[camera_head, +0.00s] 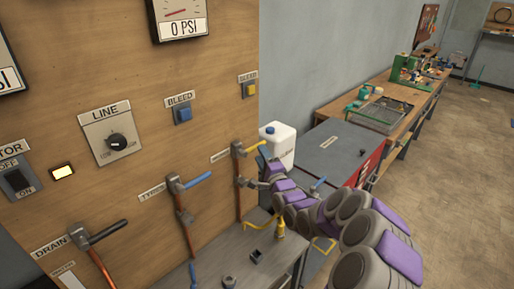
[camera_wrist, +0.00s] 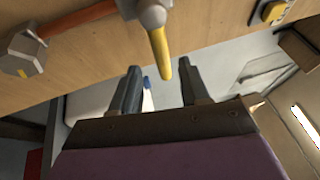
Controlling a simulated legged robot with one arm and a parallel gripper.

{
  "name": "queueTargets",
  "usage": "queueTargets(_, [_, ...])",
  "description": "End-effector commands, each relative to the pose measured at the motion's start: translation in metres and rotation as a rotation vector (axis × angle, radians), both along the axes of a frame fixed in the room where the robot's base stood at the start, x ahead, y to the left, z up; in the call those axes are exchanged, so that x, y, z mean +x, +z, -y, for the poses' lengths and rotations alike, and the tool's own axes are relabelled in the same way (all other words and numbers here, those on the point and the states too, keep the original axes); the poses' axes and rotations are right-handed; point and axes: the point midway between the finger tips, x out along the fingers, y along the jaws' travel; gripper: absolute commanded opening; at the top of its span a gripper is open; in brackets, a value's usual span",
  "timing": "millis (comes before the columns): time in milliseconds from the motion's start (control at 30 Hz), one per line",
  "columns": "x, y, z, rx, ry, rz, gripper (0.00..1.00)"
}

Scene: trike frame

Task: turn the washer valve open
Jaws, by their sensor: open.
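A valve with a yellow lever handle (camera_head: 254,146) is on the wooden panel, right of the blue-handled and black-handled valves. Its small label is too blurred to read, so I cannot confirm that it says washer. The lever points right and slightly up in the head view. My gripper (camera_head: 254,169) is just below and right of it. In the wrist view the yellow lever (camera_wrist: 159,46) reaches down toward the gap between the two dark fingers of my gripper (camera_wrist: 159,68). The fingers are apart, one on each side of its tip, with nothing clasped.
The blue-handled valve (camera_head: 196,180) and black-handled drain valve (camera_head: 104,231) are at left. A gauge (camera_head: 181,18) reads 0 PSI. A white jug (camera_head: 278,147) stands behind my gripper. A grey-topped cabinet (camera_head: 335,150) and workbench line the wall; open floor is at right.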

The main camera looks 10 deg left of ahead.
Motion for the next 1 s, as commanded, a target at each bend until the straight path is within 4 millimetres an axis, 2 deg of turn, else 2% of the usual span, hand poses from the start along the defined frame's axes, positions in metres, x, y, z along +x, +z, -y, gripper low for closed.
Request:
queueTargets(433, [0.041, 0.008, -0.015, 0.002, -0.002, 0.000, 0.45])
queueTargets(567, [0.047, 0.010, -0.023, 0.002, -0.001, 0.001, 0.45])
queueTargets(933, [0.049, 0.011, -0.024, 0.003, -0.001, 0.001, 0.45])
queueTargets(1000, [0.049, 0.011, -0.022, 0.004, -0.002, 0.001, 0.41])
